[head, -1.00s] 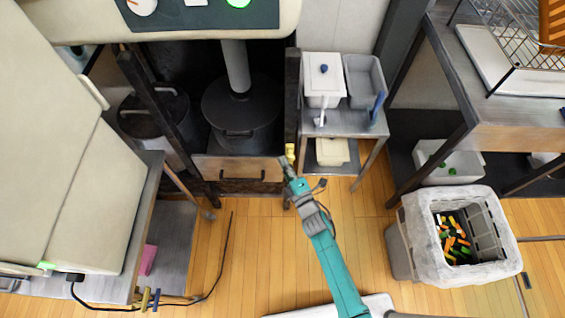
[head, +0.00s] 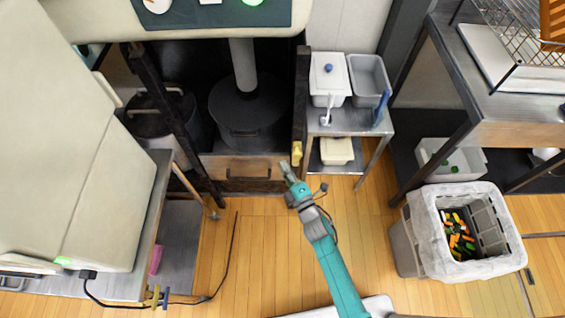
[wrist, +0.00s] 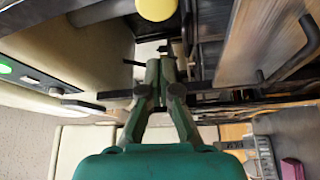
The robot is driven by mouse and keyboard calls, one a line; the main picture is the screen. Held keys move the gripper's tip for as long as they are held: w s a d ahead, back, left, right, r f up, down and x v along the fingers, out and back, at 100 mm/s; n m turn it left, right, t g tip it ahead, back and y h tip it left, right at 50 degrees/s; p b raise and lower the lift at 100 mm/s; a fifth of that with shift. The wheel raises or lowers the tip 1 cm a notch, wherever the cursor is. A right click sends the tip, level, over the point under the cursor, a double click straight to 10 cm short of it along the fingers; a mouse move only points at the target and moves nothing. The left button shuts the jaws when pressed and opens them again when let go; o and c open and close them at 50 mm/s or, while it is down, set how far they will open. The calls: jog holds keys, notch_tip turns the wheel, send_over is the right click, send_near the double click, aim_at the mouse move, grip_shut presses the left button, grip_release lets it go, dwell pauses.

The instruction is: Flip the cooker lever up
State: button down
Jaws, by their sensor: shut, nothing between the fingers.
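A yellow knob-like part (head: 297,152) sits at the dark post by the right front corner of the cooker; it may be the cooker lever, but I cannot tell for sure. In the wrist view a round yellow end (wrist: 157,8) shows at the top edge, beyond my fingertips. My gripper (head: 286,165) is just left of and below the yellow part in the head view, apart from it in the picture. In the wrist view my gripper (wrist: 161,63) has its green fingers together with nothing between them. The cooker's cream top (head: 180,31) carries a dark panel with a green light.
A wooden-fronted drawer (head: 240,170) lies left of my gripper, under a dark pot (head: 247,115). A small metal stand (head: 350,121) with white tubs is to the right. A lined bin (head: 460,262) stands at the lower right. The floor around my arm is mostly clear.

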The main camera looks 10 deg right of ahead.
jog(key=v, duration=0.7)
jog(key=shift+s+a, duration=0.1)
jog(key=shift+a, duration=0.05)
dwell(0.3)
jog(key=s+d+r+m+g+h, duration=0.1)
jog(key=s+d+r+m+h, duration=0.3)
jog(key=s, duration=0.6)
jog(key=s+d+r+m, duration=0.1)
jog(key=s+m, duration=0.5)
jog(key=s, duration=0.5)
jog(key=s+d+r+m+g+h, duration=0.1)
jog(key=s+d+r+m+g, duration=0.1)
jog(key=s+r+m, duration=0.7)
jog(key=s+r, duration=0.4)
jog(key=r, duration=0.1)
jog(key=shift+s+d+h, duration=0.3)
jog(key=shift+s+d, duration=0.05)
